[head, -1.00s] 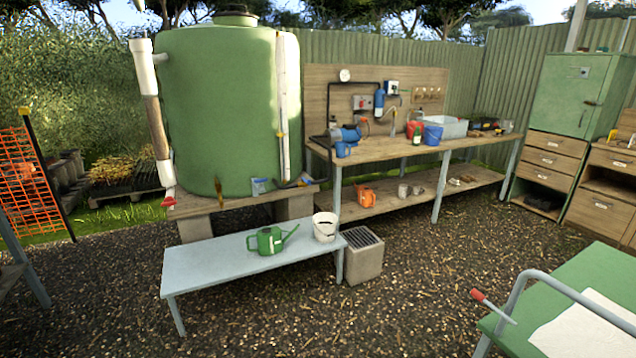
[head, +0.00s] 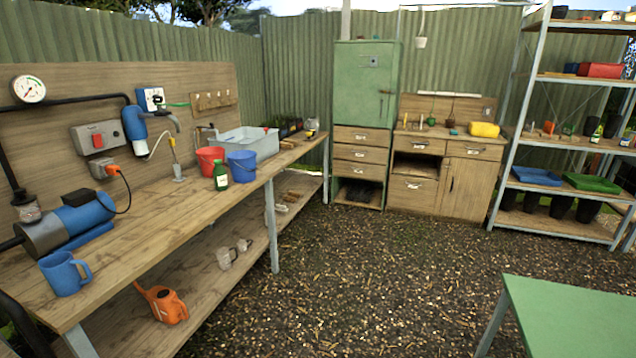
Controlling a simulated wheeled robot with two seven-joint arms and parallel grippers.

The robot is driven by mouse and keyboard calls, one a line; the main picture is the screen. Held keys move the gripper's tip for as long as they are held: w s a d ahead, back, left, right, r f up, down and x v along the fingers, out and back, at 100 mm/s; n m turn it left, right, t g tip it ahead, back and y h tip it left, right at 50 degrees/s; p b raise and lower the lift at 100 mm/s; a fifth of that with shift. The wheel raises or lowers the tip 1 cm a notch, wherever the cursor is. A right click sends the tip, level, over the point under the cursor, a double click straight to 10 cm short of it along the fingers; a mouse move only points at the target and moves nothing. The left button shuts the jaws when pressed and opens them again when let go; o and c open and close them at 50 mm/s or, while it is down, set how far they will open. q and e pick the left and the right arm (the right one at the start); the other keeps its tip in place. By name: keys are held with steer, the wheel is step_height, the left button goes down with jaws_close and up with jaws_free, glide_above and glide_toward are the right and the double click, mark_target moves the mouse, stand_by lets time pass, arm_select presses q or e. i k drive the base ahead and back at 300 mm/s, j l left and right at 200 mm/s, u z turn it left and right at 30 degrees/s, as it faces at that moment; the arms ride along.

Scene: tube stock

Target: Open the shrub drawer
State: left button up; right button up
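Under the green metal cabinet (head: 362,85) at the back, a wooden unit holds three stacked drawers: a top drawer (head: 348,135), a middle drawer (head: 345,153) and a bottom drawer (head: 343,170). All three look shut, with small pale labels or handles. The wooden bench to their right has an upper left drawer (head: 402,145), a lower left drawer (head: 400,190) and an upper right drawer (head: 460,150), also looking shut. The labels are too small to read, so I cannot tell which is the shrub drawer. Neither gripper is in view.
A long wooden workbench (head: 140,245) with a pump (head: 75,222), buckets and a sink runs along the left. A metal shelf rack (head: 508,130) stands at the right. A green table (head: 575,315) is near at lower right. The gravel (head: 370,270) between is clear.

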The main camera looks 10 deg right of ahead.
mark_target(375, 154)
steer(key=i+l+z, duration=0.45)
steer(key=i, duration=0.95)
steer(key=i+j+z, duration=0.2)
steer(key=i+z, duration=0.25)
steer(key=i, duration=0.9)
